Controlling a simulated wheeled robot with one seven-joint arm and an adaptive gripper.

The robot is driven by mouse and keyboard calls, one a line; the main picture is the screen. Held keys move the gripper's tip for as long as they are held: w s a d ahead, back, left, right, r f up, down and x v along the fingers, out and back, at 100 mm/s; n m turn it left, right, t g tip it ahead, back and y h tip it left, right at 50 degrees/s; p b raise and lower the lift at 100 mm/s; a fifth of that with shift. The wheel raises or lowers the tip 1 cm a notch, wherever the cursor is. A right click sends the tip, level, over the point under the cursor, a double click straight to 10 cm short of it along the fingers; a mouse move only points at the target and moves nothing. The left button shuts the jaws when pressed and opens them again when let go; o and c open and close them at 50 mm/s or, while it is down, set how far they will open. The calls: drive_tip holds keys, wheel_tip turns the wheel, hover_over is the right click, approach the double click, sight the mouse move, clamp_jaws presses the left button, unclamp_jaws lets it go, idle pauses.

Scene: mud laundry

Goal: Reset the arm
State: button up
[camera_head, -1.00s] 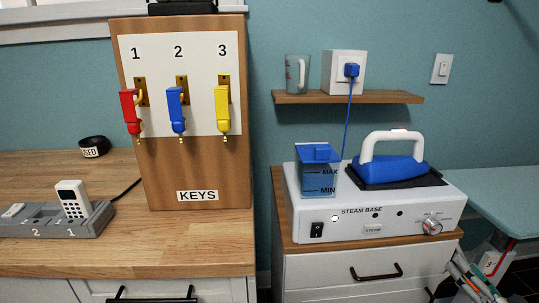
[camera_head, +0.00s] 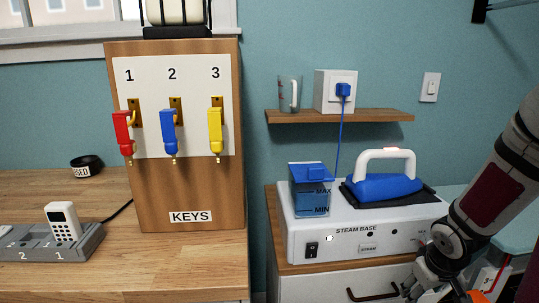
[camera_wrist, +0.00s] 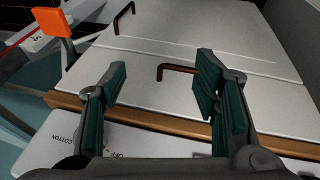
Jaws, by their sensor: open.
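My gripper (camera_wrist: 160,82) is open and empty in the wrist view, its two dark green-padded fingers apart. White drawer fronts (camera_wrist: 230,45) with dark handles show beyond the fingers, and the edge of the steam base (camera_wrist: 60,140) lies below them. In the head view my arm comes in from the right edge. My gripper (camera_head: 432,285) hangs low there, in front of the right end of the steam base (camera_head: 350,236) and its cabinet, covering the dial area. Its fingertips are hard to make out in that view.
A blue iron (camera_head: 385,186) and water tank (camera_head: 311,195) sit on the steam base. A wooden shelf (camera_head: 380,115) holds a cup (camera_head: 289,93). A key board (camera_head: 190,195) with three keys stands on the left counter. An orange piece (camera_wrist: 53,22) shows in the wrist view.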

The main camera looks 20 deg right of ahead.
drive_tip(key=s+a+r+g+h, duration=0.1)
drive_tip(key=s+a+r+h, duration=0.15)
drive_tip(key=a+r, duration=1.15)
drive_tip(key=s+a+r+n+y, duration=0.1)
drive_tip(key=s+a+r+y, duration=0.2)
drive_tip(key=s+a, duration=0.4)
drive_tip(key=s+a+r+n+y, duration=0.15)
drive_tip(key=s+a, duration=0.25)
drive_tip(key=a, duration=0.6)
wheel_tip(320, 180, up, 15)
drive_tip(key=t+p, duration=0.2)
drive_tip(key=p, duration=1)
drive_tip(key=shift+d+f+m+y+p, duration=0.15)
drive_tip(key=shift+d+m+y+p, duration=0.15)
drive_tip(key=shift+d+m+y, duration=0.1)
